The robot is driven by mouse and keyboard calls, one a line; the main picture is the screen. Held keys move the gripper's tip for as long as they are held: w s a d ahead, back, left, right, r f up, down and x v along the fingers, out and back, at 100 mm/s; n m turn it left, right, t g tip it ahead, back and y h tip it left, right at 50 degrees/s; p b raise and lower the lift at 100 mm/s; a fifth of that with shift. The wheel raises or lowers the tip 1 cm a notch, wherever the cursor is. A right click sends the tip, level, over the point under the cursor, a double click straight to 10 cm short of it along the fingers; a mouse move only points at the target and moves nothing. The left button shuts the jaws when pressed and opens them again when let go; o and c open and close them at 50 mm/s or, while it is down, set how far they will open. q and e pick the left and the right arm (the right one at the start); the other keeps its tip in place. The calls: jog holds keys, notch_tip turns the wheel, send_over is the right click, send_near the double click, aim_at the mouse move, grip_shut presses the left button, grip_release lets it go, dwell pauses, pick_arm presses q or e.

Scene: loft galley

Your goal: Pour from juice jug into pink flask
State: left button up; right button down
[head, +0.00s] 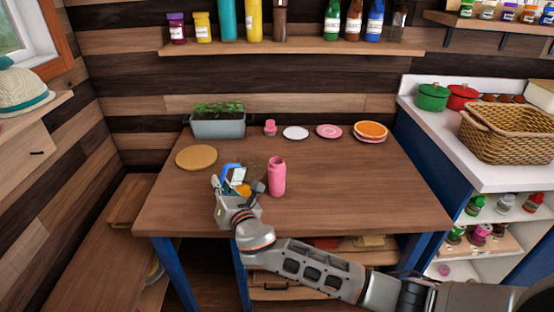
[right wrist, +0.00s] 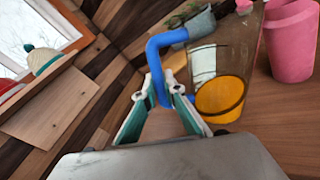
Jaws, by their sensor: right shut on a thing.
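The juice jug (right wrist: 238,58) is clear, with a blue handle and orange juice low inside it. In the head view its blue handle (head: 227,170) shows at the left of the table's middle, and my gripper hides part of the jug. My right gripper (right wrist: 166,98) is shut on the jug's handle. I cannot tell whether the jug's base touches the table. The pink flask (head: 277,177) stands upright on the table just right of the jug and apart from my gripper. It also shows in the right wrist view (right wrist: 292,45). My left gripper is out of view.
On the wooden table (head: 370,190) are a round board (head: 196,157), a planter (head: 218,126), a small pink item (head: 270,128), a white plate (head: 296,133), a pink plate (head: 329,131) and stacked dishes (head: 371,130). The table's right side is clear.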

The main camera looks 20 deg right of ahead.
aim_at(228, 164)
jog(key=r, duration=0.1)
jog(key=d+r+m+p, duration=0.1)
jog(key=d+r+m, duration=0.1)
jog(key=r, duration=0.1)
jog(key=shift+w+d, duration=0.1)
jog(key=shift+w, duration=0.3)
jog(key=shift+w+d+r+m+g+p, duration=0.1)
jog(key=shift+d+r+m+g+p, duration=0.05)
jog(key=shift+r+m+p, duration=0.25)
jog(key=shift+w+d+r+m+g+p, duration=0.15)
jog(key=shift+r+m, duration=0.15)
jog(key=shift+r, duration=0.2)
jog(key=shift+d+r+m+y, duration=0.2)
jog(key=shift+d+r+m, duration=0.1)
jog(key=shift+r, duration=0.15)
jog(key=shift+d+r+m+y, duration=0.2)
jog(key=shift+r+m, duration=0.1)
jog(key=shift+r, duration=0.15)
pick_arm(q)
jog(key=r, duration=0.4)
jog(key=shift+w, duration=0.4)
pick_arm(e)
jog(key=shift+a, duration=0.1)
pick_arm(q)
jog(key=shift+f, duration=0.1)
pick_arm(e)
jog(key=shift+r, duration=0.1)
